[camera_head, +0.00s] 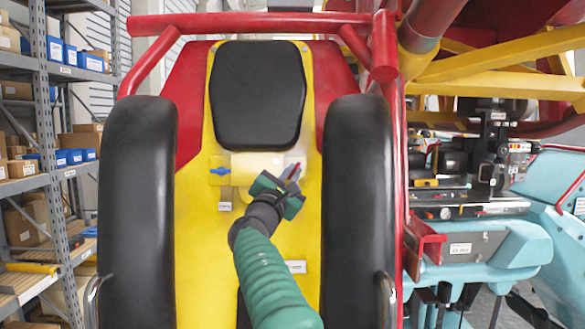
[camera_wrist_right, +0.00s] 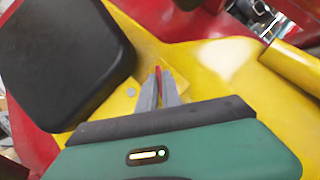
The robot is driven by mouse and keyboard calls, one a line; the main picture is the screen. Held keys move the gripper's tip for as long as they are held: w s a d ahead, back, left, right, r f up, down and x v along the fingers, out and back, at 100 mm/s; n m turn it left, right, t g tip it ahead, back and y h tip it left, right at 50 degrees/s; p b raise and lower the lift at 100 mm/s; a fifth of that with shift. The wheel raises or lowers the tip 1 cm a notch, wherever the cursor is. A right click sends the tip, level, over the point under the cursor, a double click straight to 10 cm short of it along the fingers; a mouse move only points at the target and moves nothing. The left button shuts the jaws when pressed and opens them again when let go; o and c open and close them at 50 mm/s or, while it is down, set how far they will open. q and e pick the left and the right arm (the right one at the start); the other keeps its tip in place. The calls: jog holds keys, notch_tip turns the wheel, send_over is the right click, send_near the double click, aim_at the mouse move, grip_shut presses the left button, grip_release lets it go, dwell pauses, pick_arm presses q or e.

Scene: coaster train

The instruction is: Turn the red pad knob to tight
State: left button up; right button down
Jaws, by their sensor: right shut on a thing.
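My right gripper (camera_head: 293,171) reaches up from below in the head view, over the right part of a pale plate on the yellow seat back. Its fingers are shut on the red pad knob (camera_head: 297,169), of which only a thin red strip shows between them. In the right wrist view the grey fingertips (camera_wrist_right: 160,88) close around the red knob (camera_wrist_right: 158,72). Most of the knob is hidden by the fingers, so I cannot tell which way it is turned. My left gripper is not in view.
A blue knob (camera_head: 220,171) sits left of the pale plate. A black pad (camera_head: 257,95) is just above. Thick black side bolsters (camera_head: 137,215) and (camera_head: 357,200) flank the yellow panel. Red bars (camera_head: 250,23) cross the top. Shelves (camera_head: 40,120) stand left.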

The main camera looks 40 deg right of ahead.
jog(key=shift+w+a+r+m+g+y+p, duration=0.1)
jog(key=shift+m+g+y+p, duration=0.45)
jog(key=shift+m+g+p, duration=1.25)
jog(key=shift+w+r+m+g+y+p, duration=0.15)
jog(key=shift+m+g+y+p, duration=0.4)
jog(key=shift+m+p, duration=2.3)
jog(key=shift+a+r+m+g+y+p, duration=0.1)
jog(key=shift+m+g+y+p, duration=0.4)
jog(key=shift+m+g+p, duration=1.7)
jog(key=shift+n+t+p, duration=0.35)
jog(key=shift+t+p, duration=0.2)
jog(key=shift+t, duration=0.4)
jog(key=c, duration=1.7)
grip_release()
jog(key=shift+d+f, duration=0.1)
jog(key=shift+o, duration=0.8)
jog(key=shift+w+d, duration=0.15)
jog(key=shift+w, duration=0.1)
